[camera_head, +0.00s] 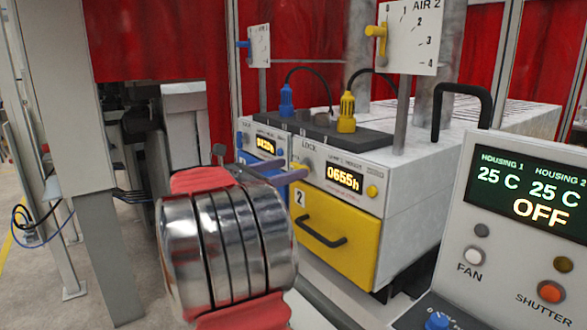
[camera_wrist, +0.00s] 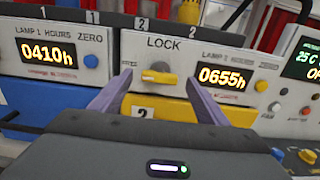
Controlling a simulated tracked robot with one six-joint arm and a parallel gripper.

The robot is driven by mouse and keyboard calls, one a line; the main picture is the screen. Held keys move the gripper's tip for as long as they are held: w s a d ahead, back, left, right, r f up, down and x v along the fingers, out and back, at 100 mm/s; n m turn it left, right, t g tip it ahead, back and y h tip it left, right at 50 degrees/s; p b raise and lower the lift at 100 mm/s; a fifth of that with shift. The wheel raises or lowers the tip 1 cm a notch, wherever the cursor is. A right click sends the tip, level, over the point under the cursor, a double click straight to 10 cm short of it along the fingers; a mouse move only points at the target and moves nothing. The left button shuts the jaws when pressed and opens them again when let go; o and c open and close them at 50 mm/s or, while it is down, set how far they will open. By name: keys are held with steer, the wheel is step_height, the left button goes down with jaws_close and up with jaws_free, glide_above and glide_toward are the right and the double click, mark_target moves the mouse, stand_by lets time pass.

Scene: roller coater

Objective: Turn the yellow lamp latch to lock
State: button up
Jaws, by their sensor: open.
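The yellow lamp latch (camera_wrist: 159,77) shows in the wrist view on the white front panel, under the word LOCK. Its handle lies roughly level in the picture. My gripper (camera_wrist: 158,82) is open, with one purple finger to the left of the latch and one to the right. Both fingers appear apart from it. I cannot tell how deep the fingertips reach. In the head view my gripper (camera_head: 272,172) is in front of the unit's left front, and the latch is mostly hidden there.
The yellow drawer (camera_head: 338,236) numbered 2 is below the latch. The 0655h display (camera_wrist: 222,78) is right of it, with a yellow button (camera_head: 372,191) beyond. A control box (camera_head: 520,220) reading OFF stands at the right. Blue (camera_head: 286,100) and yellow (camera_head: 346,112) plugs are on top.

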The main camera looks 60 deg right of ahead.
mark_target(302, 167)
steer(key=shift+x, duration=1.35)
steer(key=shift+c, duration=0.2)
steer(key=c, duration=1)
